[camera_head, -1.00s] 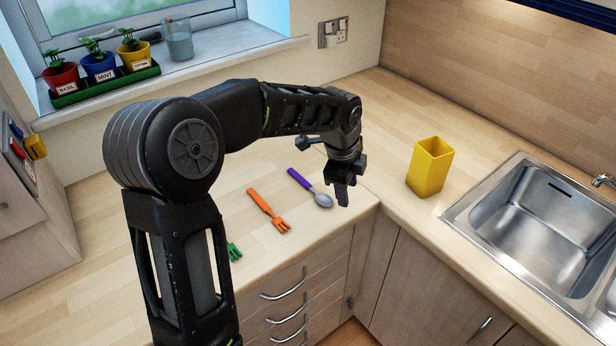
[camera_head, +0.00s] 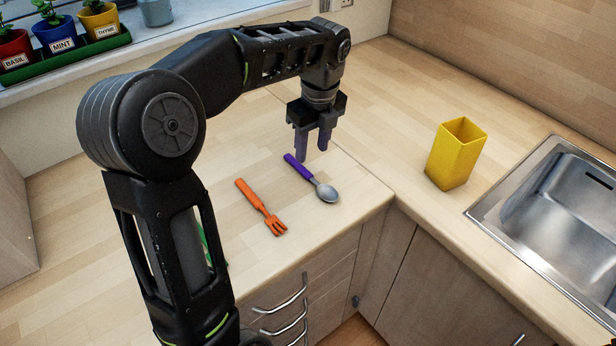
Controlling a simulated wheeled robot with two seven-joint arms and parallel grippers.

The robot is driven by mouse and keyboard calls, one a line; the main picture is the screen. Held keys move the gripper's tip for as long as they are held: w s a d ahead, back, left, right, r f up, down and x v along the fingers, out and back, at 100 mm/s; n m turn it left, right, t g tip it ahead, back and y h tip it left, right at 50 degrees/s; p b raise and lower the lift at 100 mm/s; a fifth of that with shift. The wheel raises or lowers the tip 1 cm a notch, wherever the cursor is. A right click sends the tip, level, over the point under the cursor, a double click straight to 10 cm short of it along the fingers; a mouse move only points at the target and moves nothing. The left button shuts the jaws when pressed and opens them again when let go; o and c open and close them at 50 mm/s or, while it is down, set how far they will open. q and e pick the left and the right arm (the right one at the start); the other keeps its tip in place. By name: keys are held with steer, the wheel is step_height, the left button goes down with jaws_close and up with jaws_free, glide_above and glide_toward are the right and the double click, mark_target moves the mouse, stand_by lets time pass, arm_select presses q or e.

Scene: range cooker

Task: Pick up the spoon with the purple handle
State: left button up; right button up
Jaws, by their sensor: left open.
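A spoon with a purple handle (camera_head: 298,167) lies on the wooden counter near its inner corner. Its grey bowl (camera_head: 327,192) points toward the counter's front edge. My left gripper (camera_head: 311,155) points downward with its two purple-tinted fingers apart and nothing between them. It appears just above and behind the spoon's handle; the exact height cannot be told. My right gripper does not show.
An orange fork (camera_head: 262,208) lies left of the spoon. A green utensil (camera_head: 206,245) is mostly hidden behind my left arm. A yellow square holder (camera_head: 456,153) stands on the right, beside the steel sink (camera_head: 560,215). Potted herbs (camera_head: 60,38) stand on the windowsill.

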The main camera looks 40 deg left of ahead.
mark_target(309, 175)
arm_select(q)
steer(key=shift+w+a+f, duration=0.1)
steer(key=shift+w+f, duration=0.05)
steer(key=shift+f, duration=0.15)
steer(key=shift+r, duration=0.1)
steer(key=shift+a+f, duration=0.1)
steer(key=shift+f, duration=1.25)
steer(key=f, duration=0.3)
steer(key=f+p, duration=0.1)
steer(key=f, duration=0.1)
steer(key=shift+w+a+f, duration=0.1)
steer(key=shift+a, duration=0.15)
steer(key=shift+c, duration=0.3)
